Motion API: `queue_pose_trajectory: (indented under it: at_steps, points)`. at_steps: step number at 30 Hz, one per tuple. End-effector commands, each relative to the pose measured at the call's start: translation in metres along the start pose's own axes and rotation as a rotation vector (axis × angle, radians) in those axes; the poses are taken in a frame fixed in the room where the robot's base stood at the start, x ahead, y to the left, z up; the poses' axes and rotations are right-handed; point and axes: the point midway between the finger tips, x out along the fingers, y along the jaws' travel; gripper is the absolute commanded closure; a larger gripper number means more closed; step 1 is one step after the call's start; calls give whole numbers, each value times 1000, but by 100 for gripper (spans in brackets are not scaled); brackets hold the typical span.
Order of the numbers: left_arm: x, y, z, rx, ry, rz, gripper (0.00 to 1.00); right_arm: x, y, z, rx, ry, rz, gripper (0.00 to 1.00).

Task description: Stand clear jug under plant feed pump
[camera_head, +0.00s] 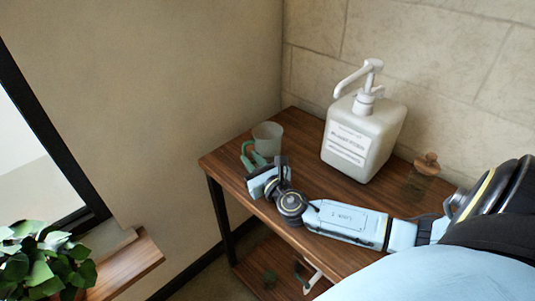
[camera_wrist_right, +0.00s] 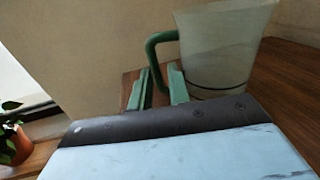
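The clear jug (camera_head: 269,136), with a green handle (camera_head: 247,155), stands upright at the left end of the wooden table. The white plant feed pump (camera_head: 363,132), with a label on its front, stands to its right, its nozzle pointing left. The jug is not under the nozzle. My right gripper (camera_head: 259,166) is at the jug's handle side. In the right wrist view the jug (camera_wrist_right: 222,48) is close, and my green-tipped fingers (camera_wrist_right: 161,82) are apart, with the lower handle (camera_wrist_right: 153,58) seemingly between them; contact is unclear. My left gripper is not in view.
A corked glass jar (camera_head: 424,172) stands right of the pump, near my right arm. The wooden table (camera_head: 222,160) has a lower shelf. Walls close off the back. A leafy plant (camera_head: 40,262) and a wooden ledge (camera_head: 128,262) are at lower left.

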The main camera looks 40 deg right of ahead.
Motion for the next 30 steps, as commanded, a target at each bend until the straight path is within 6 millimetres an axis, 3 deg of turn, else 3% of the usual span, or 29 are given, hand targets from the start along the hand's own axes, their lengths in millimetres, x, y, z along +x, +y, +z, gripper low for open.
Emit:
queue_pose_trajectory:
  at_steps: [1,9,14,25,30]
  points:
    - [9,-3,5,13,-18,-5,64,4,1,-8,0,0,0,82]
    - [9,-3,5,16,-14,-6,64,6,1,-8,1,1,1,82]
    - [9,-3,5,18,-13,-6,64,6,1,-8,1,1,1,100]
    - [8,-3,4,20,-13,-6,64,6,1,-6,1,1,1,100]
    - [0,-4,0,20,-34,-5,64,6,-1,15,2,-1,1,100]
